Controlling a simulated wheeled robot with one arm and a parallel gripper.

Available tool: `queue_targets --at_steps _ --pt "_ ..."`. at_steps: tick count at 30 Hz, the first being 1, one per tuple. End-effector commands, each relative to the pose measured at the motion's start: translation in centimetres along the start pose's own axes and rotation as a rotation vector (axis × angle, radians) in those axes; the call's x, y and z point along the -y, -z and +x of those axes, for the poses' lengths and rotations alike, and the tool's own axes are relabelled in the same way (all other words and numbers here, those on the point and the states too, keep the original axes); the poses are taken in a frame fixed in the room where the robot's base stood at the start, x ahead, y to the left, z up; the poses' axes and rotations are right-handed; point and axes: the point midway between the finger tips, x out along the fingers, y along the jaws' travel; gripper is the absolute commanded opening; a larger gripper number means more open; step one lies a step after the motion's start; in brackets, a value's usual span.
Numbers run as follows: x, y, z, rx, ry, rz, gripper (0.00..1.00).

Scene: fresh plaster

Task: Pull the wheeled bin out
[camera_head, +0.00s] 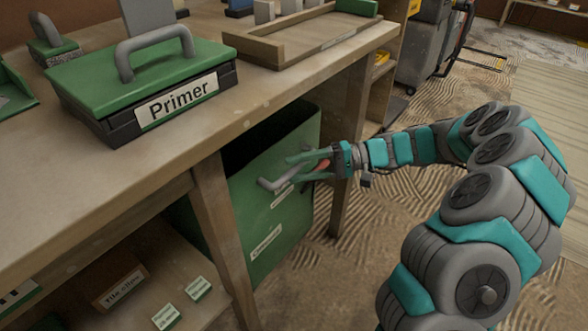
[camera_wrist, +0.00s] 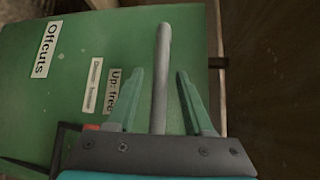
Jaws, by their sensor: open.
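The green bin (camera_head: 285,222) stands under the workbench, between its wooden legs, with its dark open top under the tabletop. Its front carries a grey bar handle (camera_head: 267,184) and white labels. In the wrist view the bin face (camera_wrist: 70,110) shows an "Offcuts" label. My gripper (camera_head: 289,168) is at the handle, with its teal fingers open. In the wrist view the handle bar (camera_wrist: 161,60) runs between the two fingers (camera_wrist: 158,78), with a gap on each side. The bin's wheels are not visible.
A green "Primer" box (camera_head: 140,75) and a wooden tray (camera_head: 300,40) sit on the workbench (camera_head: 60,190). A table leg (camera_head: 220,235) is left of the bin, another (camera_head: 348,135) right. A grey cart (camera_head: 425,45) stands behind. Combed floor (camera_head: 350,280) in front is mostly clear.

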Motion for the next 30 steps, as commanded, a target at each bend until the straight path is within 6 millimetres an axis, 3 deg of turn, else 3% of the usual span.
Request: queue_targets --at_steps 4,11,25,30 --pt "0.0 0.05 1.28 -0.002 -0.001 -0.001 0.52" --pt "0.01 0.05 1.39 -0.003 -0.001 -0.001 0.52" --pt "0.0 0.03 1.38 -0.002 -0.001 -0.001 0.0" --pt "-0.01 0.01 1.38 -0.001 -0.001 0.0 0.0"
